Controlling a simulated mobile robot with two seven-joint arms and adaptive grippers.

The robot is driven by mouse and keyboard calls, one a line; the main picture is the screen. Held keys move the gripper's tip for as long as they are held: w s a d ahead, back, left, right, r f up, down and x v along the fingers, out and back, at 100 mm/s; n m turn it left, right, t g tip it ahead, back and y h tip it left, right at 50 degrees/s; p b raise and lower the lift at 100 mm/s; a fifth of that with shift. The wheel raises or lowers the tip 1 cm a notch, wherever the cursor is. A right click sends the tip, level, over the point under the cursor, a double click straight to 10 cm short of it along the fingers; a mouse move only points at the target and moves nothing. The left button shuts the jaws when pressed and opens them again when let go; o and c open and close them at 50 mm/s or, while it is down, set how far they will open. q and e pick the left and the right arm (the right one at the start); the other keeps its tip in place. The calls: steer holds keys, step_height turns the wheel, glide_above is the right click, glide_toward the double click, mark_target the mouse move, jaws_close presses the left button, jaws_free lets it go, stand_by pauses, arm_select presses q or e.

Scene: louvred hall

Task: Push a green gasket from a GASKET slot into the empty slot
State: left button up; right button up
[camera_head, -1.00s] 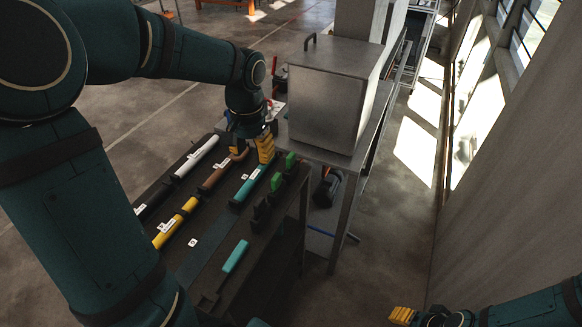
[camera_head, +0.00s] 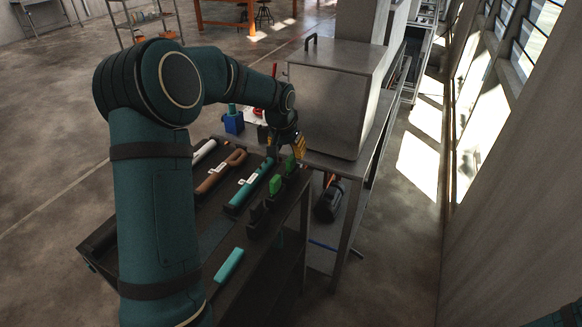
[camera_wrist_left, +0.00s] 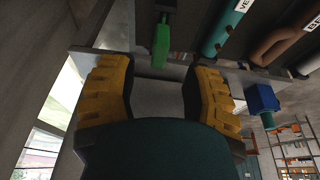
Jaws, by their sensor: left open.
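Two upright green pieces show on the right edge of the dark bench (camera_head: 100,262): the far one (camera_head: 290,163) and the near one (camera_head: 275,184). No GASKET label is legible on them. Black holders (camera_head: 257,216) with no green in them stand nearer along the same edge. My left gripper (camera_head: 286,151) is open at the far end of this row, close to the far green piece. In the left wrist view a green piece (camera_wrist_left: 160,45) shows beyond my open, empty yellow fingers (camera_wrist_left: 160,90), in line with the gap between them. My right gripper is out of view.
Labelled teal (camera_head: 250,187), brown (camera_head: 220,173) and white (camera_head: 203,152) rods lie in bench channels. A loose teal bar (camera_head: 229,265) lies nearer. A metal box (camera_head: 325,105) on a steel table stands right behind my gripper. A blue block (camera_head: 233,122) is at the back.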

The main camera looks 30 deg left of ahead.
mark_target(290, 159)
arm_select(q)
steer(key=b+x, duration=0.2)
steer(key=x, duration=0.2)
steer(key=shift+f, duration=0.3)
steer(key=shift+b+x, duration=0.4)
steer(key=shift+x, duration=0.5)
jaws_close()
